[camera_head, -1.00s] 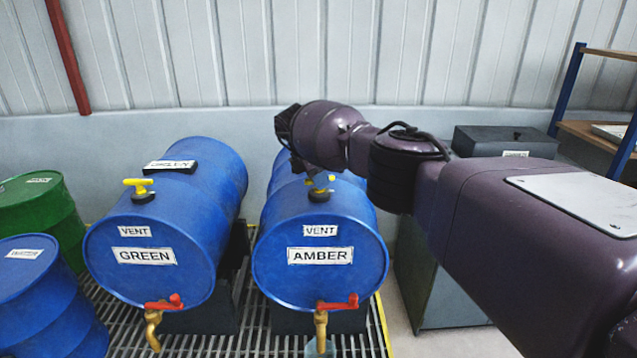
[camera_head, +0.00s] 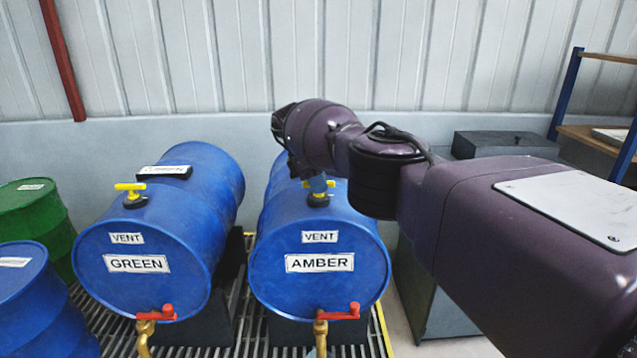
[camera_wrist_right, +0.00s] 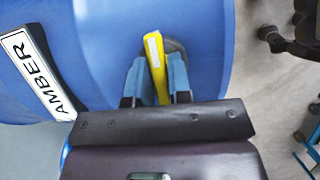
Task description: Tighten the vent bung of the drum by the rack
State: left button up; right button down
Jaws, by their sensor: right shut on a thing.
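The blue AMBER drum (camera_head: 318,232) lies on its side by the shelf rack at the right. Its vent bung (camera_head: 318,199), a dark base with a yellow handle, sits on top near the front end. In the right wrist view the yellow handle (camera_wrist_right: 155,62) stands between the blue-grey fingers of my right gripper (camera_wrist_right: 158,80), which is shut on it. In the head view the gripper (camera_head: 314,183) reaches down onto the bung and is partly hidden by my purple wrist. My left gripper is not in view.
The blue GREEN drum (camera_head: 150,240) with its own yellow vent handle (camera_head: 131,190) lies to the left. Both drums have red-handled brass taps in front. A grating (camera_head: 255,310) lies beneath. A dark cabinet (camera_head: 440,290) stands right of AMBER, and the shelf rack (camera_head: 580,110) is at far right.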

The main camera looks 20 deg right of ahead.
jog(key=c, duration=1.1)
grip_release()
jog(key=shift+r, duration=0.1)
jog(key=shift+a+r, duration=0.15)
jog(key=shift+r, duration=0.1)
jog(key=b+v, duration=0.2)
jog(key=v, duration=0.6)
jog(key=shift+w+a+r+b, duration=0.2)
jog(key=shift+r+b, duration=0.05)
jog(key=shift+b, duration=0.05)
jog(key=shift+a+r, duration=0.2)
jog(key=shift+r, duration=0.5)
